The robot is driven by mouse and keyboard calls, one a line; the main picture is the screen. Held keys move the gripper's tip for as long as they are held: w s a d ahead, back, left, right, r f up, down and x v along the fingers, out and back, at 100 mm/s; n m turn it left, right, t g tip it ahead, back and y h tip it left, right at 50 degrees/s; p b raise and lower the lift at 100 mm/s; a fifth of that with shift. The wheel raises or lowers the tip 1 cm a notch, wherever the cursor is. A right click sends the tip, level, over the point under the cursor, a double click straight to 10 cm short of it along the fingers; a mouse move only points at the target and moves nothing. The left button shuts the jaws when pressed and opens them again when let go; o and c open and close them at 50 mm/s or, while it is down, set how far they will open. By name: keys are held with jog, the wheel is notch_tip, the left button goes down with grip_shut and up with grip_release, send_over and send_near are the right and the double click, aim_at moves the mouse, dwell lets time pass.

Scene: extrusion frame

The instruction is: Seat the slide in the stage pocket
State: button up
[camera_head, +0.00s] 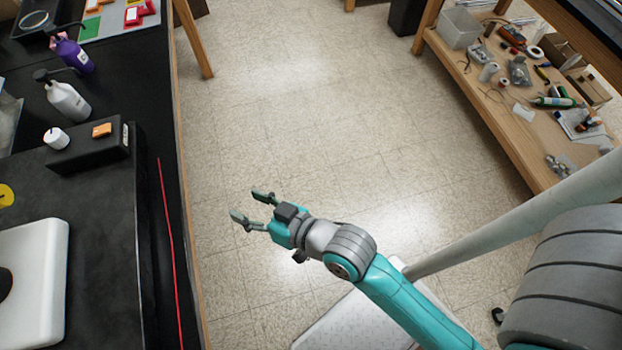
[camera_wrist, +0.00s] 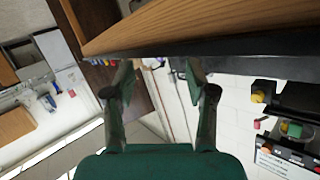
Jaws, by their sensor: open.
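My gripper (camera_head: 248,204) is open and empty, held over the floor to the right of the black bench (camera_head: 100,210). In the wrist view its two fingers (camera_wrist: 158,85) are spread with nothing between them, below the wooden edge of a bench (camera_wrist: 210,28). I cannot make out a slide or a stage pocket for certain in either view. A white rounded body (camera_head: 45,262) with a dark round area, cut off by the picture's left edge, stands on the bench. A small orange piece (camera_head: 101,130) sits on a black block (camera_head: 95,153) beside a white cylinder (camera_head: 56,139).
A white bottle (camera_head: 67,101) and a purple bottle (camera_head: 73,55) stand farther back on the bench. A red line (camera_head: 166,240) runs along its right side. A cluttered wooden shelf (camera_head: 510,110) is at the right. The tiled floor (camera_head: 310,120) between is clear.

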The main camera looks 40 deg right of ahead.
jog(key=s+d+h, duration=0.2)
jog(key=s+d, duration=0.3)
jog(key=s, duration=0.7)
jog(key=s+d+f+m+t+h, duration=0.1)
jog(key=s+d+h, duration=0.2)
jog(key=s, duration=0.9)
jog(key=d, duration=0.3)
jog(key=shift+s+f, duration=0.15)
jog(key=shift+s, duration=0.15)
jog(key=shift+o, duration=0.6)
